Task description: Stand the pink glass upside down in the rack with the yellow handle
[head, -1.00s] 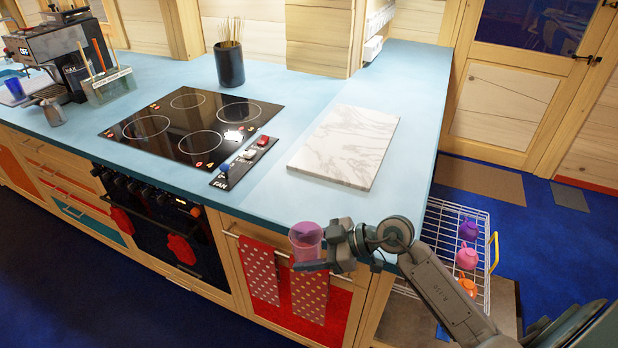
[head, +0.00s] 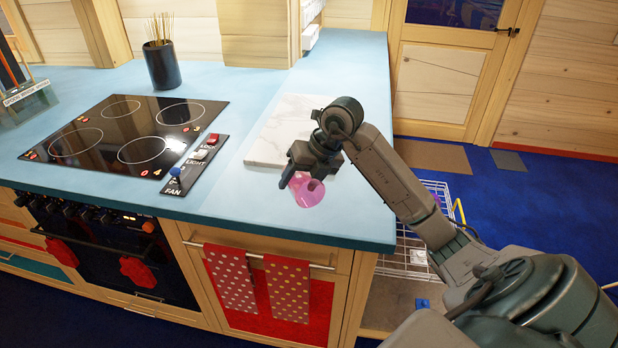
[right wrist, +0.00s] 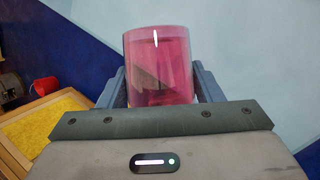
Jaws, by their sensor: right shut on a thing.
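The white wire rack (head: 405,272) with the yellow handle (head: 460,211) is low down, right of the counter. My right arm hides much of it, and the cups in it are mostly hidden. My left gripper is not in view.
A marble board (head: 272,140) lies on the counter (head: 350,215) behind the glass. A black hob (head: 125,137) is to the left, with a dark pot of sticks (head: 162,68) behind. Dotted towels (head: 288,290) hang at the front. The counter's right front is clear.

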